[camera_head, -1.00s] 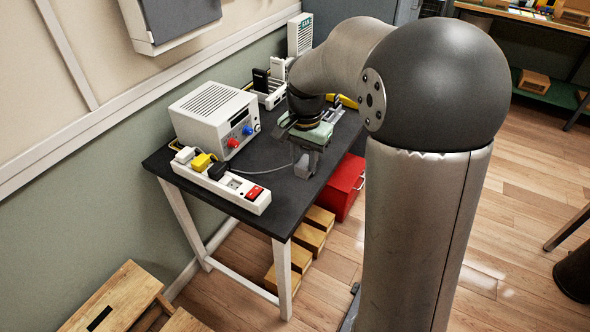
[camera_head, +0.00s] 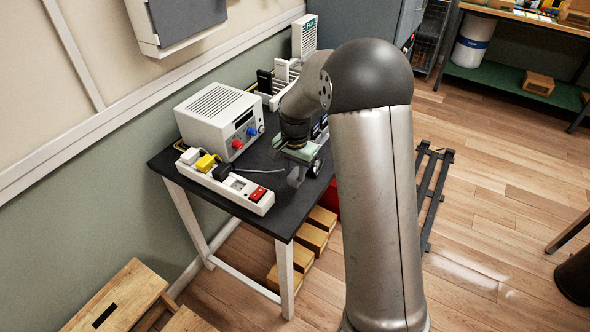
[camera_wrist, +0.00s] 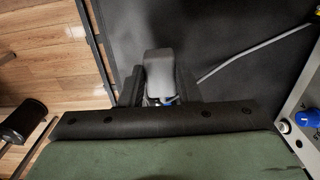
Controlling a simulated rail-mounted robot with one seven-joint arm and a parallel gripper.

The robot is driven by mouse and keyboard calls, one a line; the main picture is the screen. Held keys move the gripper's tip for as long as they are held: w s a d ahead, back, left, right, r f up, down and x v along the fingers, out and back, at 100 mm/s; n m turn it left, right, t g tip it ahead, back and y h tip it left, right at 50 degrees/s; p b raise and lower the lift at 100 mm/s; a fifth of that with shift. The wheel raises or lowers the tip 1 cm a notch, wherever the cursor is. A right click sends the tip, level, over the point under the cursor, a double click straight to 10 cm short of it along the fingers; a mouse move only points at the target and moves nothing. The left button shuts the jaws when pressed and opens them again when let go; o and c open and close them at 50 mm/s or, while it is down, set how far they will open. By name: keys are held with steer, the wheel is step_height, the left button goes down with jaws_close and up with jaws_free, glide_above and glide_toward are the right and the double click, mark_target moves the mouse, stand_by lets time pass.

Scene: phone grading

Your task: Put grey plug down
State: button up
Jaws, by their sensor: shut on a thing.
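The grey plug (camera_wrist: 160,68) is between the two dark fingers of my gripper (camera_wrist: 160,88) in the wrist view. In the head view my gripper (camera_head: 299,176) is over the dark tabletop (camera_head: 262,215) near its right edge. It is shut on the plug, which is small and partly hidden there. A grey cable (camera_wrist: 255,50) runs across the dark surface in the wrist view. I cannot tell whether the plug touches the table.
A white power strip (camera_head: 228,182) with a yellow plug (camera_head: 206,163) and a black plug (camera_head: 224,170) lies along the left front. A white power supply (camera_head: 219,118) with red and blue knobs stands behind it.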

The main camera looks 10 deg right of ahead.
mark_target(295, 174)
steer(key=shift+f+b, duration=0.45)
steer(key=shift+f, duration=0.1)
steer(key=o, duration=1.1)
step_height(295, 174, up, 13)
steer(key=s+f+n, duration=0.1)
steer(key=s+n, duration=0.2)
steer(key=s, duration=0.7)
steer(key=s+n, duration=0.3)
steer(key=s, duration=0.7)
steer(key=s+f+n, duration=0.1)
steer(key=s+n, duration=0.2)
steer(key=s, duration=0.7)
steer(key=shift+a+f, duration=0.3)
